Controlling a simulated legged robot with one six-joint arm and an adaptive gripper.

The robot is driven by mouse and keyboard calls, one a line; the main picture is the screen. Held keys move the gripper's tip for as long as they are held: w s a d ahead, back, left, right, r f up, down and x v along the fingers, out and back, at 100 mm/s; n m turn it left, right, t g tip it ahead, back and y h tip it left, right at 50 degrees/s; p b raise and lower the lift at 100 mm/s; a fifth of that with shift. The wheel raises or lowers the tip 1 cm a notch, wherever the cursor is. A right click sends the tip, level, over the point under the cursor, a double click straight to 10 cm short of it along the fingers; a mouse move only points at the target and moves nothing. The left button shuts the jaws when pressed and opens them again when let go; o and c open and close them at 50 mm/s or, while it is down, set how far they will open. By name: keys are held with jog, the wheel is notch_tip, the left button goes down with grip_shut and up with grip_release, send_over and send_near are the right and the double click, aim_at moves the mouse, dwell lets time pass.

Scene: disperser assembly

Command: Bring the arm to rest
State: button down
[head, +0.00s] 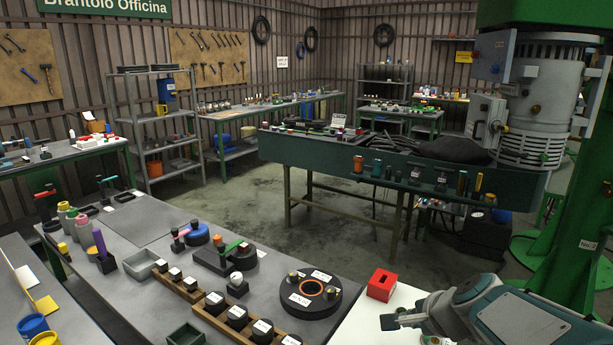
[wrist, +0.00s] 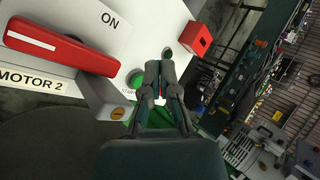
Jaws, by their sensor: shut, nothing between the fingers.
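My arm (head: 510,318) reaches in from the lower right of the head view. My gripper (head: 391,321) is at its end, low over a white surface and just in front of a red box (head: 381,285). In the wrist view my gripper (wrist: 160,66) has its two fingers close together, shut and empty. The fingers point at a white panel (wrist: 140,35) that carries a red handle (wrist: 55,45), a green button (wrist: 136,78) and the red box (wrist: 196,38). Whether the fingertips touch the panel cannot be told.
A grey workbench (head: 140,222) left of my gripper holds a round black fixture (head: 311,296), labelled black parts in a wooden rack (head: 205,304) and small trays. A green machine column (head: 572,200) stands at the right. Open floor (head: 260,195) lies beyond the bench.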

jog(key=s+a+r+n+g+h, duration=0.1)
jog(key=s+a+n, duration=0.1)
jog(key=s+n, duration=0.5)
jog(key=s+a+r+n+g+h, duration=0.1)
jog(key=s+a+n+h, duration=0.1)
jog(key=s+n, duration=0.6)
jog(key=s, duration=0.3)
jog(key=shift+a, duration=0.15)
